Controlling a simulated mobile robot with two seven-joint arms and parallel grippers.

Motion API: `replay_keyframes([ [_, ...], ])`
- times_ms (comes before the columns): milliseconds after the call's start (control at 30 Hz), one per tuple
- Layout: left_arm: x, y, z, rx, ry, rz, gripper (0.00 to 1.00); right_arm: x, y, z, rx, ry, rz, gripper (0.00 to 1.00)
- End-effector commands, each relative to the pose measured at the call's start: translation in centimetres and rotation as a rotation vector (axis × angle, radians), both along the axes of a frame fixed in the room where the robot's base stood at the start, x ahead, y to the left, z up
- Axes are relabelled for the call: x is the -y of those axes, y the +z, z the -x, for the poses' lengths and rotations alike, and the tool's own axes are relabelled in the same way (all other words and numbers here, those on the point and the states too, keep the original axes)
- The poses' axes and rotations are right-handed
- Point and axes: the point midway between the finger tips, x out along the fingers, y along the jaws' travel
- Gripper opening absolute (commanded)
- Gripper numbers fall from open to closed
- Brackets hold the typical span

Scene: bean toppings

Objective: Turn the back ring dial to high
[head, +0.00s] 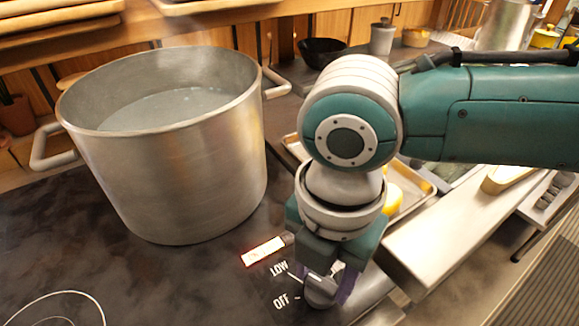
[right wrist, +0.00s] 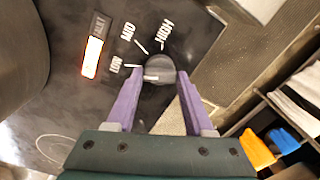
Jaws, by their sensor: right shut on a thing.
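My right gripper (head: 325,278) points down at the cooktop's front right corner. In the right wrist view its purple fingers (right wrist: 160,76) are on either side of a grey round dial (right wrist: 161,66) and shut on it. The head view shows part of the dial (head: 319,293), with LOW and OFF printed beside it. The wrist view shows LOW, MID and HIGH around it. A pale bar on the dial lies near the LOW side; its exact setting is hard to tell. A small indicator (right wrist: 92,57) beside the labels glows red-white. My left gripper is out of view.
A large metal pot (head: 180,165) with pale liquid stands on the dark cooktop (head: 120,280), left of my right arm. A ring mark (head: 55,310) shows at the front left.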

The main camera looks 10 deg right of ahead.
Motion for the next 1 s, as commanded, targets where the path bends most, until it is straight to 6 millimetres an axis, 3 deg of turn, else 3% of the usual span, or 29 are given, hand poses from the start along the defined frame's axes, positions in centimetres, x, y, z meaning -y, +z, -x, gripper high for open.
replay_keyframes([
  [100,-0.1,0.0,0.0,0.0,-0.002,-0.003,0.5,0.0,0.0,0.0,0.0,0.0,0.0,0.0],
  [533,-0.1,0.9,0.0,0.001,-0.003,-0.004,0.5,-0.1,0.2,0.1,-0.001,-0.078,-0.001,0.0],
  [1000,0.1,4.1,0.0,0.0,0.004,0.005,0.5,-0.1,0.4,0.1,-0.004,-0.471,-0.001,0.0],
])
